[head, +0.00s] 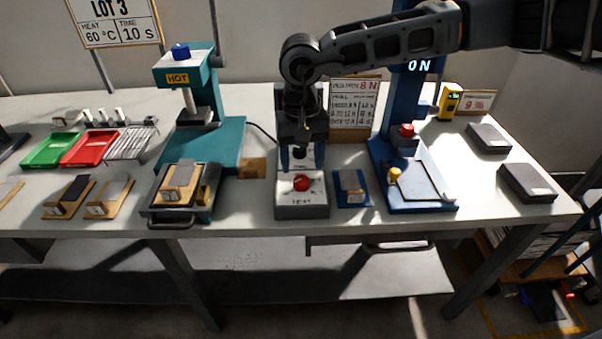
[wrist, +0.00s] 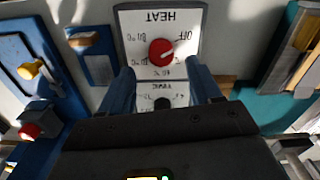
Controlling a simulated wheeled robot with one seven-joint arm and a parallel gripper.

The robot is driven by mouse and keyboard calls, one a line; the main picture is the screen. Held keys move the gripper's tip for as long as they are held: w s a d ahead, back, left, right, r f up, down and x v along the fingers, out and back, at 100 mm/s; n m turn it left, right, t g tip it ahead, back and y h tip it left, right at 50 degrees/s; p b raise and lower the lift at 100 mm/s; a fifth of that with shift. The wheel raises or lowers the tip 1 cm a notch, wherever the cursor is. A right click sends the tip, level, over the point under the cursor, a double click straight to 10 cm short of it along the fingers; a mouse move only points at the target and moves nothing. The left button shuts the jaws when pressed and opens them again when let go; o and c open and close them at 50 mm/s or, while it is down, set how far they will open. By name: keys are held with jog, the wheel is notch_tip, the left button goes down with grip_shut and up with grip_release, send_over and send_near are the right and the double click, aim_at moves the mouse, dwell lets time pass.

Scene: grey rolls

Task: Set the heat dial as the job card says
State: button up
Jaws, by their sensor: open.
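The job card (head: 115,22) at the back left reads LOT 3, heat 60 °C, time 10 s. The red heat dial (head: 301,183) sits on the front of a grey control box (head: 301,207) with a white face marked HEAT. In the wrist view the dial (wrist: 161,52) is upside down, with OFF at its upper right and temperature marks around it. A pale pointer mark seems to face OFF. My gripper (head: 299,155) is open above the box, behind the dial. In the wrist view its fingers (wrist: 163,82) stand apart, either side of the lower panel, not touching the dial.
The teal hot press (head: 220,140) stands left of the box, with a loaded tray (head: 180,214) before it. A blue press (head: 412,200) stands right, and a small blue fixture (head: 352,203) lies between. A white card (head: 353,103) stands behind.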

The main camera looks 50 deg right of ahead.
aim_at(301, 179)
jog(key=shift+f, duration=2.4)
jog(key=c, duration=1)
